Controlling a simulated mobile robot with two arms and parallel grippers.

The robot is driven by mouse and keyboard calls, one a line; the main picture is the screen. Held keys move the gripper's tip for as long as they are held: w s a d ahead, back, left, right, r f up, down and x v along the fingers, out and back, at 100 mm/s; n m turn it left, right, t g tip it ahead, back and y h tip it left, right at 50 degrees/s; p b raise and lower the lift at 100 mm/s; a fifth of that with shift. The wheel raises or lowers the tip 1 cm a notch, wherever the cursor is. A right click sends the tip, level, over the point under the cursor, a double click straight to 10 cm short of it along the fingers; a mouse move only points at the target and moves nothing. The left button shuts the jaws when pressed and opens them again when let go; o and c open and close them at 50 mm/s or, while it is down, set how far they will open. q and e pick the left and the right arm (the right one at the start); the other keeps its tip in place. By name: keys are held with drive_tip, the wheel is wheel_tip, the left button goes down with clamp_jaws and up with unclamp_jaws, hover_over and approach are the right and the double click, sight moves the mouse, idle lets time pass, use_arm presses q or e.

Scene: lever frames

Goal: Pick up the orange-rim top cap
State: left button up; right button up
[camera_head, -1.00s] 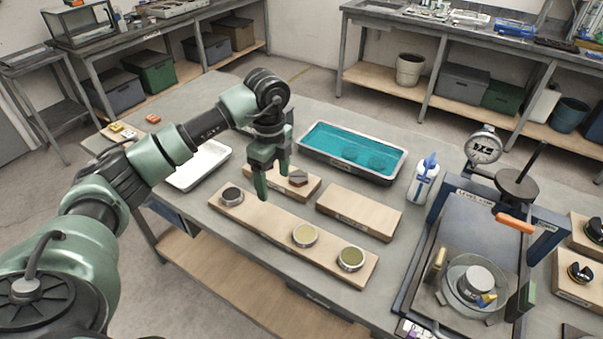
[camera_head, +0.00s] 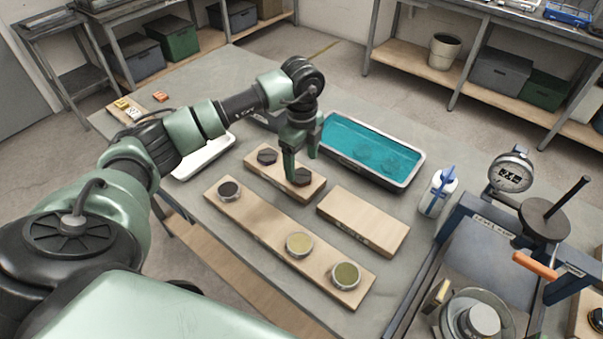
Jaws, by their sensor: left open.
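Two dark, reddish-brown caps rest on the short wooden board (camera_head: 256,177) at the middle of the table. One cap (camera_head: 267,157) is at its left end and the other cap (camera_head: 302,177) at its right end. An orange rim is too small to make out on either. My left gripper (camera_head: 302,168) is open, pointing down, with its fingers at the right-hand cap and partly covering it. I cannot tell whether they touch it. My right gripper is not in view.
A long board (camera_head: 265,230) with several round tins lies in front. An empty-looking board (camera_head: 363,221) is to the right. A teal-filled tray (camera_head: 416,168), a wash bottle (camera_head: 438,193) and a press with a dial gauge (camera_head: 511,172) stand further right. A white tray (camera_head: 203,159) is left.

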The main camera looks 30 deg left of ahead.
sight(303, 176)
use_arm(q)
drive_tip(key=f, duration=0.2)
drive_tip(key=f+p, duration=0.1)
drive_tip(key=shift+w+d+f, duration=0.15)
drive_tip(key=shift+d+f, duration=0.05)
drive_tip(key=shift+f, duration=0.4)
clamp_jaws()
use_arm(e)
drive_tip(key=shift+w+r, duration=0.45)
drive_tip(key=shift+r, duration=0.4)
